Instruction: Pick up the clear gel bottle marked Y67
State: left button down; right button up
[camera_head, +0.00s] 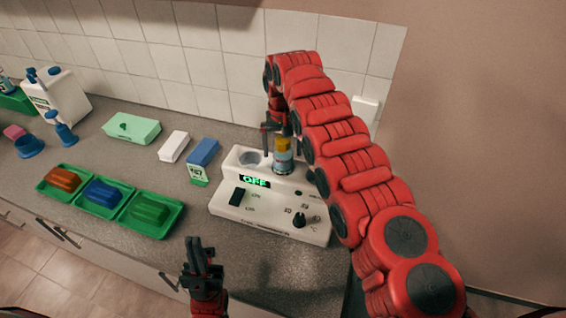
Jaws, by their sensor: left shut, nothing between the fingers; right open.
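A small bottle (284,166) with an orange-yellow upper part and a pale blue body stands upright in a well of the white warmer (262,218). I cannot read a marking on it. My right gripper (278,140) reaches down from above at this bottle, open, with its fingers about the bottle's top; I cannot tell whether they touch it. My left gripper (196,252) is shut and empty, in front of the counter's near edge, apart from everything. A blue box (203,151) with a green and white label, seemingly reading Y67, lies left of the warmer.
The warmer's display reads OFF, and its left well (250,158) looks empty. Green trays (152,229) with coloured blocks lie at the front left. A green box (132,127), a white box (174,146) and a white jug (58,98) stand behind. The counter before the warmer is clear.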

jog(key=f+p, duration=0.1)
jog(key=f, duration=0.2)
jog(key=shift+s+p, duration=0.2)
jog(key=shift+p, duration=0.2)
jog(key=shift+w+f, duration=0.1)
jog(key=shift+f, duration=0.3)
jog(key=shift+d, duration=0.1)
jog(key=shift+c, duration=0.3)
grip_shut()
jog(key=shift+r, duration=0.1)
